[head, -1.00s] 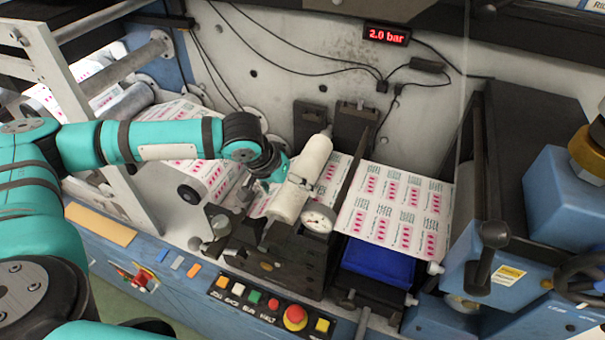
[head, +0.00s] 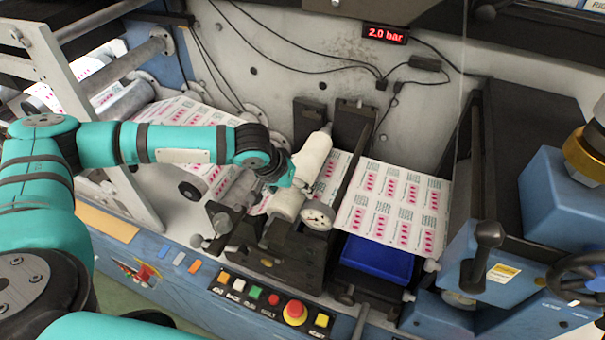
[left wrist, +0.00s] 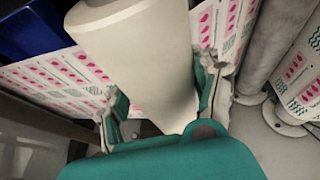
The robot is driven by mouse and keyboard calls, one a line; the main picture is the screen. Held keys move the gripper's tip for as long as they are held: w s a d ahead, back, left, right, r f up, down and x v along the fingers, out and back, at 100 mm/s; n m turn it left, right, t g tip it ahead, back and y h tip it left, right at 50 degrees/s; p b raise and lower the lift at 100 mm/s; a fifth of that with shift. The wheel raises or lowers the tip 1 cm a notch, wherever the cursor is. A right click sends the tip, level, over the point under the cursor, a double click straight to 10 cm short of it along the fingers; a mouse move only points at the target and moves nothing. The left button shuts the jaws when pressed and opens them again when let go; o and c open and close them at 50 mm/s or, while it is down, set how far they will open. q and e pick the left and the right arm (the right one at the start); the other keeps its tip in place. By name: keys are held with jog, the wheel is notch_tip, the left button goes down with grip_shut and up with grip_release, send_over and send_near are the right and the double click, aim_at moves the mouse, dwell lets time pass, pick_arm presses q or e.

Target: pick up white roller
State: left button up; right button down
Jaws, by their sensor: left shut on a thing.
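The white roller (head: 312,160) lies slantwise over the dark bracket of the rewinder, in the middle of the head view. My left gripper (head: 299,184) reaches across it from the left and is shut on its middle. The gripper hides that part, and the roller's lower part (head: 287,205) shows below it. In the left wrist view the roller (left wrist: 140,60) fills the upper middle, with one finger of my left gripper (left wrist: 162,82) on each side. I cannot tell whether the roller is clear of its supports. My right gripper is not in view.
Printed web (head: 392,208) runs to the right above a blue block (head: 377,262). Dark upright brackets (head: 352,125) stand behind. A row of push buttons with a red stop button (head: 295,311) is in front.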

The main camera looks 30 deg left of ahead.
pick_arm(q)
jog(key=shift+w+r, duration=0.1)
jog(key=shift+w, duration=0.05)
jog(key=c, duration=0.4)
jog(key=shift+r+p, duration=0.75)
jog(key=shift+p, duration=0.05)
notch_tip(320, 180, up, 6)
jog(key=p, duration=0.5)
jog(key=shift+f, duration=0.25)
notch_tip(320, 180, up, 5)
jog(key=shift+a+r+b, duration=0.1)
jog(key=shift+b, duration=0.35)
jog(key=s+a, duration=0.1)
jog(key=a, duration=0.4)
jog(key=s+a, duration=0.2)
jog(key=a, duration=0.4)
jog(key=s+a, duration=0.2)
jog(key=a, duration=0.4)
jog(key=shift+s, duration=0.25)
